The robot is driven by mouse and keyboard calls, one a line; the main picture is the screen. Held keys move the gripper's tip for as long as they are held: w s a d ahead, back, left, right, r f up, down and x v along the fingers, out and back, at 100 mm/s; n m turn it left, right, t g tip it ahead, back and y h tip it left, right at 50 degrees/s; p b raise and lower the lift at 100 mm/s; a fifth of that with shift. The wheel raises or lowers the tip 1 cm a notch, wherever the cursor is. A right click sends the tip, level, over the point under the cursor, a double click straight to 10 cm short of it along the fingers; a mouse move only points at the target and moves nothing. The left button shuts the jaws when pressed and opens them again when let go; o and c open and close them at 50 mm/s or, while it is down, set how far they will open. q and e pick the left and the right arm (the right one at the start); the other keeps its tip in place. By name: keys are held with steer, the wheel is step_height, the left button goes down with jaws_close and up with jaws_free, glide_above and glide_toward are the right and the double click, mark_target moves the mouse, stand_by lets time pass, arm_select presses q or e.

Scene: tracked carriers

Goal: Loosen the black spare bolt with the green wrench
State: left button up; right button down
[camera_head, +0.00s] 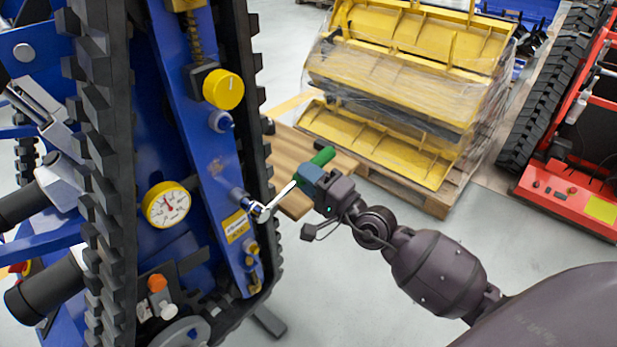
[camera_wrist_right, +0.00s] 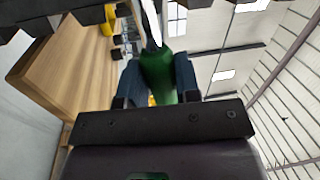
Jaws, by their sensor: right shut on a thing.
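The green wrench has a green handle (camera_head: 322,156) and a bright metal shaft (camera_head: 281,196). Its head (camera_head: 261,213) is at the lower part of the blue side frame of the tracked carrier (camera_head: 205,160), close to a round fitting. I cannot tell whether the head is around a bolt or only beside it. I cannot make out the black spare bolt for sure. My right gripper (camera_head: 312,180) is shut on the wrench handle, which also shows between the fingers in the right wrist view (camera_wrist_right: 158,80). My left gripper is not in view.
A black rubber track (camera_head: 110,160) runs up the carrier. A yellow knob (camera_head: 223,89) and a gauge (camera_head: 167,204) sit on it. A wooden surface (camera_head: 288,150) lies behind the wrench. Wrapped yellow parts (camera_head: 400,80) stand on a pallet behind. A red machine (camera_head: 565,195) stands right.

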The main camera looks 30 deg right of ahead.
steer(key=shift+r, duration=0.15)
steer(key=shift+r+n+p, duration=0.45)
steer(key=shift+r+n, duration=0.1)
steer(key=shift+n, duration=0.15)
steer(key=shift+a, duration=0.1)
steer(key=shift+r, duration=0.2)
steer(key=shift+f, duration=0.4)
steer(key=shift+s, duration=0.15)
